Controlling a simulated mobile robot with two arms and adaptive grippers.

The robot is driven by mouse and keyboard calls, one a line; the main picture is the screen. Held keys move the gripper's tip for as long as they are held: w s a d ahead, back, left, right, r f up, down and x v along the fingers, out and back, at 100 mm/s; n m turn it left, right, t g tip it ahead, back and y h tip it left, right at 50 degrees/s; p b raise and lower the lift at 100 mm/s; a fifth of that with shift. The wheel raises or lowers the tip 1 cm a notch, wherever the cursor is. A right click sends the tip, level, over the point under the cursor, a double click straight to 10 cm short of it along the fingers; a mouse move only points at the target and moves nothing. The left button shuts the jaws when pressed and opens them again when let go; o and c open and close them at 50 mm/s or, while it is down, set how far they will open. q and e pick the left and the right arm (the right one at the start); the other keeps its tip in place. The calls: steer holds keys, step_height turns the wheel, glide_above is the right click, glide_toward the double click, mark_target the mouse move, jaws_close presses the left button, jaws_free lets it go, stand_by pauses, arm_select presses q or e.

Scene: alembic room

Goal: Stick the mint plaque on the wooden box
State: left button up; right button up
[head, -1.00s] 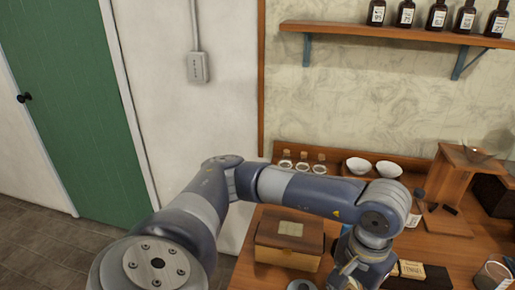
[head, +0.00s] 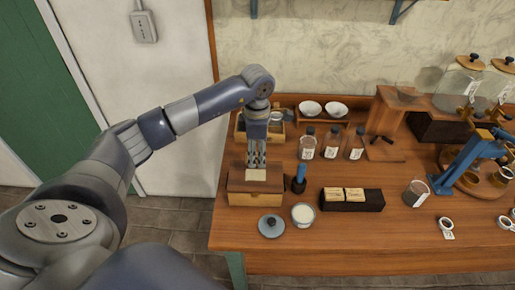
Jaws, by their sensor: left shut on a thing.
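The wooden box (head: 243,197) stands at the front left of the workbench, its lid shut. A pale square (head: 257,175) shows on top of the lid, directly below my left gripper (head: 256,164). My left gripper points straight down over the box, shut, with its fingertips at the back edge of the pale square. The mint plaque is in its jaws, but I cannot make out its outline or its mint colour, nor whether it touches the lid. My right gripper is out of view.
A blue-handled stamp (head: 299,180) stands close to the box's right. A dark block (head: 371,201) with pale labelled blocks lies further right. Several bottles stand behind.

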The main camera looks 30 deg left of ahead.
mark_target(257, 175)
arm_select(q)
steer(key=shift+d+f+b, duration=0.1)
steer(key=shift+f+b, duration=1.45)
steer(key=shift+f, duration=1.1)
steer(key=shift+f+b, duration=0.6)
steer(key=shift+f, duration=0.05)
steer(key=o, duration=0.9)
steer(key=shift+r, duration=0.1)
steer(key=shift+r+p, duration=2)
steer(key=shift+r, duration=1.45)
